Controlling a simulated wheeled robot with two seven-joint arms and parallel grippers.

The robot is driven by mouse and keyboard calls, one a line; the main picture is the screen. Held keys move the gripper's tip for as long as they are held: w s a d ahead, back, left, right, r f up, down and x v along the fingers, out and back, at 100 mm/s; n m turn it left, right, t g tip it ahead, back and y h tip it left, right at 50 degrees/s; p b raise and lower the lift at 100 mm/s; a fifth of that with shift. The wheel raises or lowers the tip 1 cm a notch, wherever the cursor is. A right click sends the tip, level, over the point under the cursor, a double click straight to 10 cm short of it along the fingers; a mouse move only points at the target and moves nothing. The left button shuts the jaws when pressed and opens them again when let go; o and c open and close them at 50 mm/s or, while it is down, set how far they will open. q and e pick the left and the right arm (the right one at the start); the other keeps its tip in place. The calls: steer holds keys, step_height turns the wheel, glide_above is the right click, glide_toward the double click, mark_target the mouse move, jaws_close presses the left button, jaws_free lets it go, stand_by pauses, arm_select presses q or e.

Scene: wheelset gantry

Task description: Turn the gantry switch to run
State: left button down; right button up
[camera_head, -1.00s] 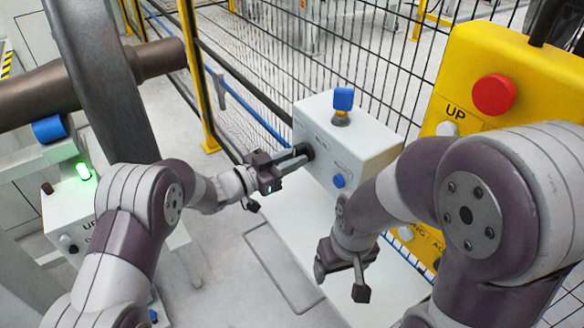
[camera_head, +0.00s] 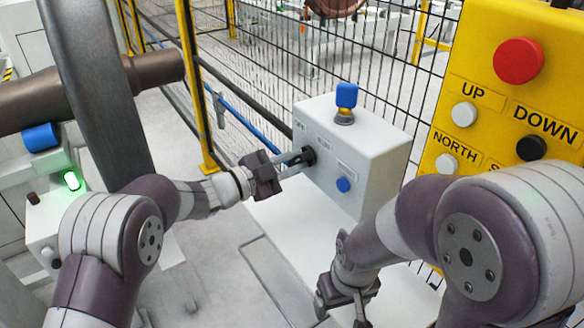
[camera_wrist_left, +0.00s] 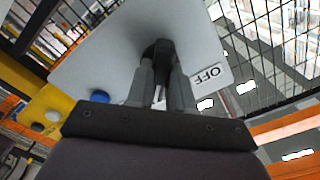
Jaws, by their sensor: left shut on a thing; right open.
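The gantry switch is a black knob (camera_head: 308,156) on the side face of a light grey box (camera_head: 375,160) in the head view. My left gripper (camera_head: 302,158) is at that face with its fingers shut on the knob. The left wrist view shows the two fingers (camera_wrist_left: 160,85) on both sides of the black knob (camera_wrist_left: 158,50), beside a label reading OFF (camera_wrist_left: 207,77). The knob's exact angle is largely hidden by the fingers. My right gripper (camera_head: 345,308) is open and empty, low in front of the box, at the picture's lower edge.
The box carries a blue button (camera_head: 343,184) and a blue-topped part (camera_head: 346,97). A yellow panel (camera_head: 490,95) with a red button (camera_head: 518,60) stands at right. A wire mesh fence (camera_head: 390,60) runs behind. A large wheel (camera_head: 95,90) is at left.

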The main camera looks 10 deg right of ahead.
steer(key=shift+f, duration=0.1)
stand_by(0.4)
arm_select(q)
steer(key=c, duration=1)
jaws_free()
arm_select(e)
steer(key=shift+f+b, duration=0.25)
steer(key=shift+b, duration=0.05)
arm_select(q)
steer(key=v, duration=1.2)
steer(key=shift+a, duration=0.25)
